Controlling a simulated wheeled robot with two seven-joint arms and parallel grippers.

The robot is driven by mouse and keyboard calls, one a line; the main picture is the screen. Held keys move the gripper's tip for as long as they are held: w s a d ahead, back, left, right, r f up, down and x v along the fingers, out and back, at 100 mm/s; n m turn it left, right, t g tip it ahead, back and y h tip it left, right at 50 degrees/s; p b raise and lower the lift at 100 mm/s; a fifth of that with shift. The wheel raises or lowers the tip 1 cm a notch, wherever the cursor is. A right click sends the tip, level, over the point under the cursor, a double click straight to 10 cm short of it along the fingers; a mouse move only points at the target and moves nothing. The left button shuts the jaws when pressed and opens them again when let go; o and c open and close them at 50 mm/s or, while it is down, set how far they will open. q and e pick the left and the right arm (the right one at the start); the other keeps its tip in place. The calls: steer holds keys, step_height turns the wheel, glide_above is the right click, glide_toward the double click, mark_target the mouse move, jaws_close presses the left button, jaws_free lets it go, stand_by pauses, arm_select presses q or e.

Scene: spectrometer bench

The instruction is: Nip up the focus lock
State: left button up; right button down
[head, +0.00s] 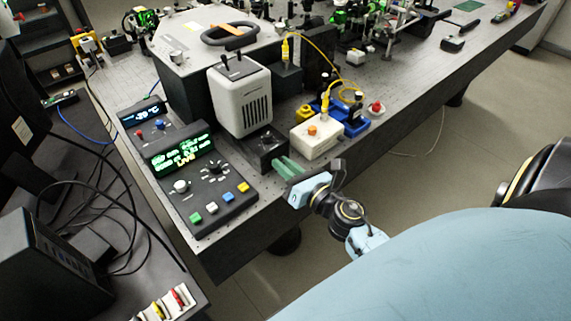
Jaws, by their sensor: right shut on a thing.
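A small black block (262,143) stands at the bench edge, in front of the white vented instrument (240,95). My right gripper (280,166), with green fingers, reaches to the block's front side from the lower right. Its fingers are shut on a small part there, which seems to be the focus lock; the fingers hide it almost fully, so its angle cannot be told. My left gripper is not in view.
A control box (199,178) with a green display, knobs and coloured buttons lies left of the block. A white box with an orange button (314,136) and blue trays (356,128) with yellow cable stand to the right. The bench edge (240,232) runs close by.

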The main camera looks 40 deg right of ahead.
steer(key=m+p, duration=0.1)
steer(key=m, duration=0.5)
steer(key=shift+r+p, duration=0.1)
steer(key=shift+p, duration=0.3)
steer(key=m+p, duration=0.2)
steer(key=m, duration=0.3)
steer(key=shift+m, duration=0.4)
steer(key=m+p, duration=0.2)
steer(key=m, duration=0.3)
steer(key=shift+m+p, duration=0.3)
steer(key=m+p, duration=0.2)
steer(key=m, duration=0.3)
steer(key=shift+m, duration=0.3)
steer(key=c, duration=1.4)
jaws_free()
steer(key=shift+s, duration=0.15)
steer(key=s, duration=0.8)
steer(key=s+d, duration=0.1)
steer(key=s, duration=0.4)
